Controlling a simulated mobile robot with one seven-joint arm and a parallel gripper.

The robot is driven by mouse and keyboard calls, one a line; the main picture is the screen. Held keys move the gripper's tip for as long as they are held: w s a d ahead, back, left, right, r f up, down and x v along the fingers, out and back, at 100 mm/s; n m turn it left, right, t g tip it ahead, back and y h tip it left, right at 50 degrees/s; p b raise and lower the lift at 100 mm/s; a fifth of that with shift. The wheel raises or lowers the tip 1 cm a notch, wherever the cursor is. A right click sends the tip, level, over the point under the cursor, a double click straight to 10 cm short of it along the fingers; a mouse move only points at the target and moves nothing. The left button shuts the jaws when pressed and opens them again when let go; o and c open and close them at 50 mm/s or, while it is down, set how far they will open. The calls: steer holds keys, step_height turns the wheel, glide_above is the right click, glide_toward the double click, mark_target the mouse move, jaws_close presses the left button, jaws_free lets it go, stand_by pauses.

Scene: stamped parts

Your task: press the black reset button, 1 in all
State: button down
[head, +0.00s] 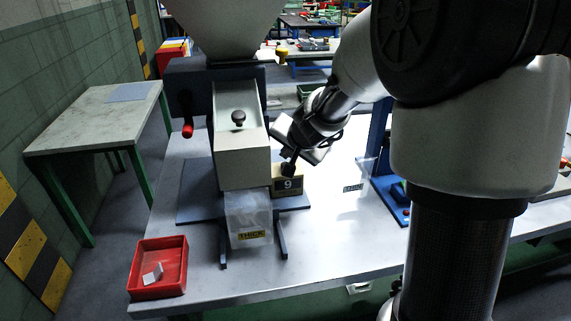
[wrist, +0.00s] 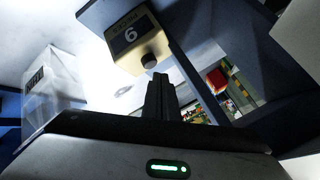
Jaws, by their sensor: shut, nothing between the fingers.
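The black reset button (wrist: 149,61) sits on a beige counter box (wrist: 128,38), which has a dark display with one digit. In the head view the counter box (head: 287,188) stands right of the chute and its display reads 9. My gripper (head: 290,163) is above the box there, fingers pointing down at its top, and covers much of the button. In the wrist view the fingers of my gripper (wrist: 160,78) are shut together, empty, with their tips close to the button. I cannot tell whether they touch it.
A beige chute (head: 242,150) with a black knob stands left of the box. A clear bin (head: 250,213) labelled THICK sits below it. A red tray (head: 172,283) with pale parts is at the front left. A blue machine (head: 380,180) stands to the right.

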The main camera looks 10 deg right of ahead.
steer(key=shift+f, duration=0.1)
stand_by(0.7)
steer(key=shift+f+b, duration=0.35)
steer(key=shift+b, duration=0.15)
steer(key=shift+f+b, duration=0.5)
steer(key=shift+b, duration=0.05)
stand_by(0.6)
stand_by(0.3)
steer(key=shift+r+p, duration=0.85)
steer(key=shift+r, duration=0.1)
step_height(320, 180, up, 5)
steer(key=p, duration=0.4)
steer(key=shift+p, duration=0.3)
